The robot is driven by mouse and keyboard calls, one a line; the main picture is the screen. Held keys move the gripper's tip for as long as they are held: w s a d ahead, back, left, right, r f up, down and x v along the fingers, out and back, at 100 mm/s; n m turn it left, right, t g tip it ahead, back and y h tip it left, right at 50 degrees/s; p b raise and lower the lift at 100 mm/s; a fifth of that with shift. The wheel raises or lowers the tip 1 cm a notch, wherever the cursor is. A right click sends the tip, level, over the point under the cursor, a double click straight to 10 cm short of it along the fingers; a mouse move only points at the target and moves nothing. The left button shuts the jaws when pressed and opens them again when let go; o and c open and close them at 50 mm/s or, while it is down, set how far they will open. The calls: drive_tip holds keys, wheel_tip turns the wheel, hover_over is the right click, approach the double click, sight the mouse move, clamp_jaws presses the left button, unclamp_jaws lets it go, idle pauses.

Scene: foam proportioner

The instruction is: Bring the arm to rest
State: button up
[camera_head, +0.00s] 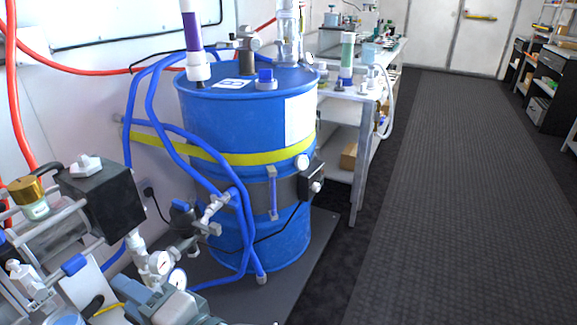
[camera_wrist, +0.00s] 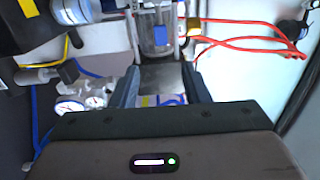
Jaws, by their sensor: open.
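My gripper (camera_wrist: 158,78) shows in the wrist view, its two dark fingers apart with nothing held between them. Beyond the fingertips stands a clear cylinder (camera_wrist: 157,38) with a blue patch, on a grey surface. I cannot tell how far the fingertips are from it.
A blue drum (camera_head: 245,130) with a yellow band and blue hoses stands by the wall. Foam equipment with a black box (camera_head: 103,203) and gauges (camera_head: 160,263) fills the lower left. A cluttered bench (camera_head: 350,95) stands behind. The carpeted floor (camera_head: 455,190) at right is clear.

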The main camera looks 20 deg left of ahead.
drive_tip(key=w+d+r+t+h+p, duration=0.25)
drive_tip(key=w+d+t+p, duration=0.2)
drive_tip(key=w, duration=0.45)
drive_tip(key=w+d+r+t+h+p, duration=0.1)
drive_tip(key=w+d+t+h+p, duration=0.3)
drive_tip(key=w, duration=0.5)
drive_tip(key=w+d+r+h+p, duration=0.2)
drive_tip(key=w+d+h+p, duration=0.15)
drive_tip(key=d, duration=0.45)
drive_tip(key=w+d+r+h+p, duration=0.1)
drive_tip(key=w+d+h+p, duration=0.2)
drive_tip(key=d, duration=0.5)
drive_tip(key=s+d+r+g+h+p, duration=0.2)
drive_tip(key=s+d+r+g+p, duration=0.1)
drive_tip(key=d, duration=0.8)
drive_tip(key=s+d+r+g+h+p, duration=0.2)
drive_tip(key=d+r+g+h+p, duration=0.1)
drive_tip(key=d, duration=0.7)
drive_tip(key=shift+s+d+r+p, duration=0.4)
drive_tip(key=shift+r+p, duration=0.2)
drive_tip(key=shift+p, duration=0.3)
